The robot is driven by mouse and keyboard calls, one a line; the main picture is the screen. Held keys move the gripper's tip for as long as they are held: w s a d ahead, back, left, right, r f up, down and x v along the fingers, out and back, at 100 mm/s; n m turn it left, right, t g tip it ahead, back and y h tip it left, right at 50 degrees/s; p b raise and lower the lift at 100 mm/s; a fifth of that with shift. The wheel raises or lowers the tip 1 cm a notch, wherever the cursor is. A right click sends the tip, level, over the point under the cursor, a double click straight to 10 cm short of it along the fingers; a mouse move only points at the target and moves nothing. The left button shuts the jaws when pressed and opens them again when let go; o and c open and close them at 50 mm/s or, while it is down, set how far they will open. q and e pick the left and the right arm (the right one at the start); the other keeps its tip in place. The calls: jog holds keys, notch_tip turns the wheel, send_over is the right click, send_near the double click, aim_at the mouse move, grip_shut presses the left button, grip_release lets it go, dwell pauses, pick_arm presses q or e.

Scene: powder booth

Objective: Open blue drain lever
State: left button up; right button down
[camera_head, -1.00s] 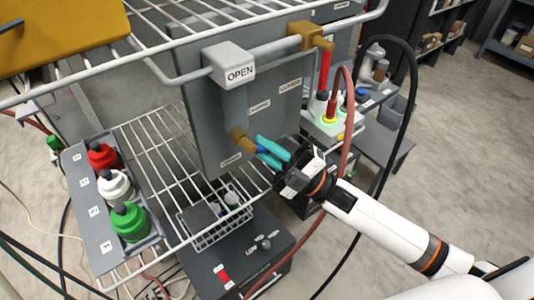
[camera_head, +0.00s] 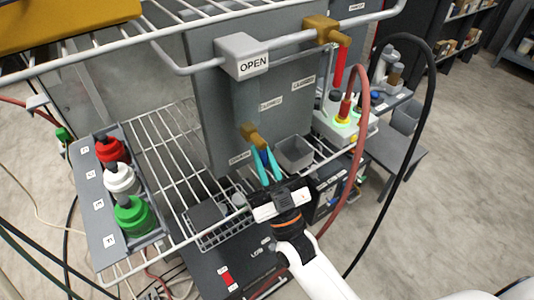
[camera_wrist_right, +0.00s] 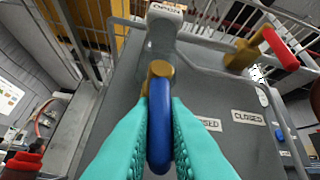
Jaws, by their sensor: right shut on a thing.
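The blue drain lever (camera_head: 262,156) hangs from a brass valve (camera_head: 252,134) low on the grey panel and points mostly down. In the right wrist view, the blue lever (camera_wrist_right: 160,130) runs straight down from the brass fitting (camera_wrist_right: 160,72), between two teal fingers. My right gripper (camera_head: 265,165) is shut on it, with a finger on each side. The fingers hide part of the lever. My left gripper is not in view.
An OPEN sign (camera_head: 242,56) sits above on the pipe. A red-handled brass valve (camera_head: 328,32) is at the upper right. A red hose (camera_head: 366,110) loops close to my right arm. Red, white and green bottles stand in a rack (camera_head: 97,205) at left.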

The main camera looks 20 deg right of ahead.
jog(key=m+h, duration=0.2)
jog(key=shift+s+a+m, duration=0.1)
jog(key=shift+a+m, duration=0.05)
jog(key=shift+m, duration=0.15)
jog(key=shift+m+h, duration=0.3)
jog(key=shift+h, duration=0.1)
jog(key=c, duration=1.5)
grip_release()
jog(key=shift+o, duration=0.2)
jog(key=shift+f, duration=0.1)
jog(key=b+v, duration=0.3)
jog(key=v, duration=0.9)
